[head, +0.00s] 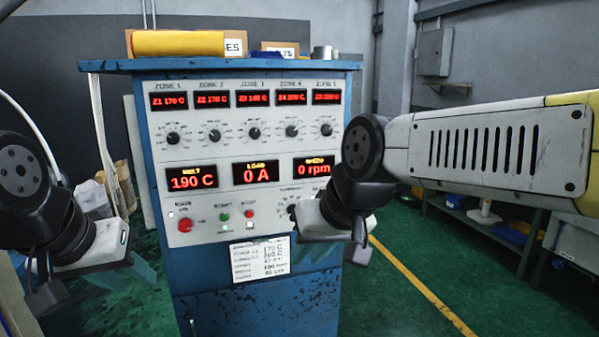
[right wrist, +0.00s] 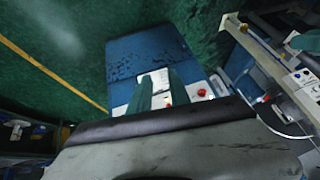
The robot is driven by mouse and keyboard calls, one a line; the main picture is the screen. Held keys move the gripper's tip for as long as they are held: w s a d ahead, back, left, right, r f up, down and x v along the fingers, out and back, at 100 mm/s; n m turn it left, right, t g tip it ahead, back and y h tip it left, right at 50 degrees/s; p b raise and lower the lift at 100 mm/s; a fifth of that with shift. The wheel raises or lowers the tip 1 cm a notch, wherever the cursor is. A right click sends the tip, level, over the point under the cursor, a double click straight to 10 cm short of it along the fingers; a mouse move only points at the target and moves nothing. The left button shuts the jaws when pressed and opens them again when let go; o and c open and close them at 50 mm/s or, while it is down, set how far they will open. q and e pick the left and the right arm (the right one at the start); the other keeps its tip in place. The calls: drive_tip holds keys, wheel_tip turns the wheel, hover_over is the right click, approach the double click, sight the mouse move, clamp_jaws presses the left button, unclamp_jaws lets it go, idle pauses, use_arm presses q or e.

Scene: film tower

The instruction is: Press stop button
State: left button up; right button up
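The blue control cabinet with a white panel (head: 210,148) stands in front of me. Low on the panel are a green button (head: 224,217), a red button (head: 249,214) to its right, and a larger red knob (head: 185,225) at the left. My right gripper (head: 312,250) is in front of the panel's lower right, apart from these buttons. In the right wrist view, its two green fingers (right wrist: 163,92) have a gap between them, with nothing held. A red knob (right wrist: 202,92) shows beside the fingers. My left gripper (head: 125,275) hangs left of the cabinet; its finger opening is unclear.
A paper sheet (head: 260,260) is fixed below the panel. A yellow roll (head: 178,43) and boxes lie on the cabinet top. A bench (head: 500,232) stands at the right. The green floor (head: 400,300) before it is clear, with a yellow line.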

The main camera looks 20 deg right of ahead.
clamp_jaws()
idle(1.4)
